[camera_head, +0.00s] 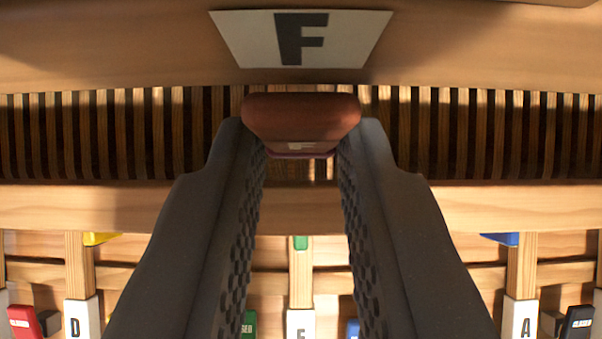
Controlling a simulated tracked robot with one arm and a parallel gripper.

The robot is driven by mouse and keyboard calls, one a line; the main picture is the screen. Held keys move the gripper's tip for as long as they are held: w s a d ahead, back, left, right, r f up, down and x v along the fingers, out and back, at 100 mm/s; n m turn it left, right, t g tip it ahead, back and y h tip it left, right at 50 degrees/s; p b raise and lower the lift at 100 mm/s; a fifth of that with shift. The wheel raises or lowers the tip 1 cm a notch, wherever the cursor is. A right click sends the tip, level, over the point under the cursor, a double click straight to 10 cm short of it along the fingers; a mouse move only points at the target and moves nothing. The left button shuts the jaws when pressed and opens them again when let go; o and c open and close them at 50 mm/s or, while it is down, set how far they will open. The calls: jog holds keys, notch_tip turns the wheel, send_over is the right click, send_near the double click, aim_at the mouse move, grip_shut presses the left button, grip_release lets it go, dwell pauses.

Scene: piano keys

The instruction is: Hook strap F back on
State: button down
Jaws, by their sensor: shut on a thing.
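My gripper (302,150) reaches forward from the bottom of the view, with a dark finger on each side. It is shut on a reddish-brown piece (300,112) with a small pale label on its lower face; the label seems to read F. I take this piece to be strap F. It sits between the fingertips, in front of a row of thin wooden slats, below a white plate marked F (301,39). I cannot tell whether it touches the slats. Straight below is an upright wooden bar (301,280) with a white tag, its letter partly cut off.
A wooden rail (80,207) runs across below the slats (480,130). Similar bars with white tags D (75,320) and A (523,318) stand left and right. A red block (23,322) and a dark block (578,322) sit at the lower corners. Yellow, green and blue bits show under the rail.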

jog(key=shift+r, duration=0.15)
jog(key=c, duration=1.3)
grip_release()
jog(key=shift+w, duration=0.1)
jog(key=v, duration=1.3)
jog(key=shift+s+r, duration=0.2)
jog(key=s+r+t, duration=0.2)
jog(key=s+r, duration=0.6)
jog(key=r, duration=0.1)
jog(key=s+r+t, duration=0.3)
jog(key=s+r, duration=0.6)
jog(key=r, duration=0.1)
jog(key=s+r+t, duration=0.2)
jog(key=s+r, duration=0.7)
jog(key=shift+a+r, duration=0.1)
jog(key=shift+r, duration=0.05)
